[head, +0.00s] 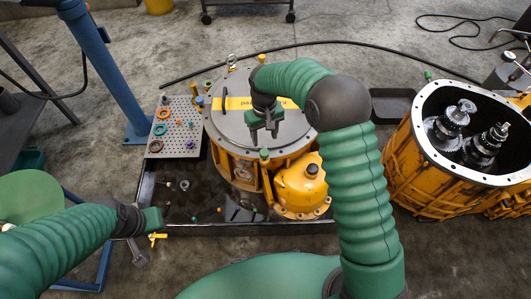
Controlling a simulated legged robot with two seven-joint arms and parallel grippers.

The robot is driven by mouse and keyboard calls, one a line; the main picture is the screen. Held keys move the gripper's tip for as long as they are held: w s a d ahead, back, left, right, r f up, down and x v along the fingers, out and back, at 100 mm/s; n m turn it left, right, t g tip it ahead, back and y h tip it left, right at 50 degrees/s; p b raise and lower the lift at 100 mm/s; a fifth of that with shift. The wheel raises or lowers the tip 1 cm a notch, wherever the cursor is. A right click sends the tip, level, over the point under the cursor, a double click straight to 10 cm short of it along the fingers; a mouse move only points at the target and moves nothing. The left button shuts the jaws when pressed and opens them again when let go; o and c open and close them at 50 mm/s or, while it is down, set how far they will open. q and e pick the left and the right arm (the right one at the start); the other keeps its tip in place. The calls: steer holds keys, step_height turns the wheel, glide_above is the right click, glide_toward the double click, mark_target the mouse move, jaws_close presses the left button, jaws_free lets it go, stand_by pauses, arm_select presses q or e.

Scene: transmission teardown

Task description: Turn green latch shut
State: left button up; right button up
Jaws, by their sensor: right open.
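A small green piece (264,154), possibly the green latch, sits at the rim of the round grey lid (292,135), atop an upright yellow bar. Whether it is turned shut is too small to tell. My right gripper (264,133) is open and points down over the lid, a little behind the green piece in the picture. I cannot tell whether it touches anything. My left gripper (152,221) is low at the left, beside the black tray's front left corner and away from the lid; its jaws are not clear.
A yellow domed housing (300,188) stands in front of the lid. A pegboard (182,143) with coloured rings stands left, above a black tray (285,228) with loose parts. A large open yellow casing (412,165) with two gear shafts is at right. A blue post (110,70) rises at left.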

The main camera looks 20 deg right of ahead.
mark_target(264, 152)
steer(key=f, duration=0.2)
steer(key=a+f+b, duration=0.1)
steer(key=f, duration=0.2)
steer(key=shift+a+b, duration=0.15)
steer(key=shift+b, duration=0.15)
steer(key=f, duration=0.1)
steer(key=d+f+b, duration=0.1)
steer(key=shift+f, duration=0.35)
steer(key=shift+d+f, duration=0.35)
steer(key=shift+f, duration=0.05)
steer(key=shift+a+r, duration=0.15)
steer(key=shift+a, duration=0.35)
steer(key=c, duration=0.4)
steer(key=shift+d, duration=0.25)
jaws_close()
steer(key=shift+s+a+r+n+p, duration=0.1)
steer(key=shift+r+n+p, duration=0.2)
steer(key=shift+p, duration=0.85)
steer(key=shift+f, duration=0.4)
arm_select(q)
steer(key=shift+a+f, duration=0.25)
steer(key=shift+f, duration=0.45)
arm_select(e)
steer(key=shift+o, duration=2)
jaws_free()
